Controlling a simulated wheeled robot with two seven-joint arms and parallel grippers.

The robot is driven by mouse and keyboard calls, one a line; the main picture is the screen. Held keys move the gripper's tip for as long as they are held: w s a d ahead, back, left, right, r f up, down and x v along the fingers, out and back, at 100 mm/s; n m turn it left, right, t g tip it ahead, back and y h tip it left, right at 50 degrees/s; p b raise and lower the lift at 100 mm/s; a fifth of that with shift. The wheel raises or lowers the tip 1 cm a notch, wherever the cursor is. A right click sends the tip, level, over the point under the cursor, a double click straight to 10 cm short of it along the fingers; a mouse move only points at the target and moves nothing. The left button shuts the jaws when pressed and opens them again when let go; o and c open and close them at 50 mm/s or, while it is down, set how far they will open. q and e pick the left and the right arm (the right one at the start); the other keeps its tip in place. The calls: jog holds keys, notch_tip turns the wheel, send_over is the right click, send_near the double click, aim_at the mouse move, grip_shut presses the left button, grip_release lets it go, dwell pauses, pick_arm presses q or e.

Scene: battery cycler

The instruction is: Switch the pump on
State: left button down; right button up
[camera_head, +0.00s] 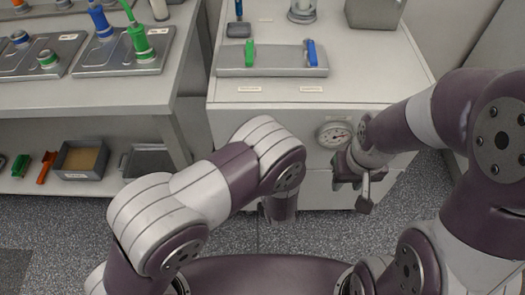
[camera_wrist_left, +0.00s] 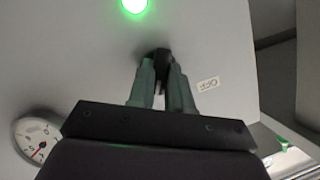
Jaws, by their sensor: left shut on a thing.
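A black switch lever (camera_wrist_left: 162,58) sits on the pale cabinet face in the left wrist view. My left gripper (camera_wrist_left: 164,82) is shut on it, with one grey-green finger on each side. A round green lamp (camera_wrist_left: 135,5) glows at the top of that view. A small label (camera_wrist_left: 208,83) beside the lever appears upside down and seems to read OFF. In the head view my left arm hides the switch, the lamp and the left fingertips. My right gripper (camera_head: 355,189) hangs in front of the cabinet with its fingers apart and empty.
A round pressure gauge (camera_head: 333,135) is on the cabinet (camera_head: 310,118) front, close to my right gripper; it also shows in the left wrist view (camera_wrist_left: 37,135). A grey tray (camera_head: 272,71) with green and blue clips lies on top. A bench (camera_head: 90,95) stands to the left.

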jog(key=shift+r, duration=0.15)
dwell(0.4)
pick_arm(q)
jog(key=c, duration=1)
grip_release()
jog(key=shift+c, duration=0.2)
pick_arm(e)
jog(key=shift+s+r, duration=0.1)
